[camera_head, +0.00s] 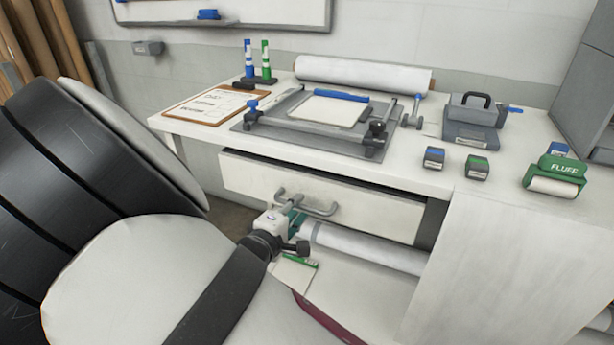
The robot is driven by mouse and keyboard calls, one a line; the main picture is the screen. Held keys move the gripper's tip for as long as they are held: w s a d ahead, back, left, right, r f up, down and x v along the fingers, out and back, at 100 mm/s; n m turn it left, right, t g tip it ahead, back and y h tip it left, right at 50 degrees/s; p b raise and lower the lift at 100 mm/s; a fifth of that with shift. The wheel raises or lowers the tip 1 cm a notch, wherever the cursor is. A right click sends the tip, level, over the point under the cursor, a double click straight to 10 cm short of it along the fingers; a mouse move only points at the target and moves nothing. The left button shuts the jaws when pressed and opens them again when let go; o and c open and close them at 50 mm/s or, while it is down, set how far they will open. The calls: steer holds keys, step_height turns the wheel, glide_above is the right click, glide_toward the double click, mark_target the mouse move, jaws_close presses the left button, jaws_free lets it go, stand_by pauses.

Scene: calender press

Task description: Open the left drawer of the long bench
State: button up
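The long white bench (470,205) has a white drawer front (375,207) under the left part of its top. A dark gap shows along the front's upper edge, and the front appears to stand a little out from the bench. A grey bar handle (320,208) is on the drawer front. My arm comes in from the left, and my gripper (291,212) is at the handle's left part, overlapping it in view. The fingers are small and partly hidden by the wrist, so I cannot tell whether they are closed on the handle.
A white roll (375,248) and a green brush (308,262) lie below the drawer. On the bench top are a press frame (320,125), a clipboard (212,103), a grey block (470,120) and a green FLUFF roller (555,172). A side panel stands right of the drawer.

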steer(key=shift+x, duration=1.05)
jaws_close()
steer(key=shift+s, duration=0.1)
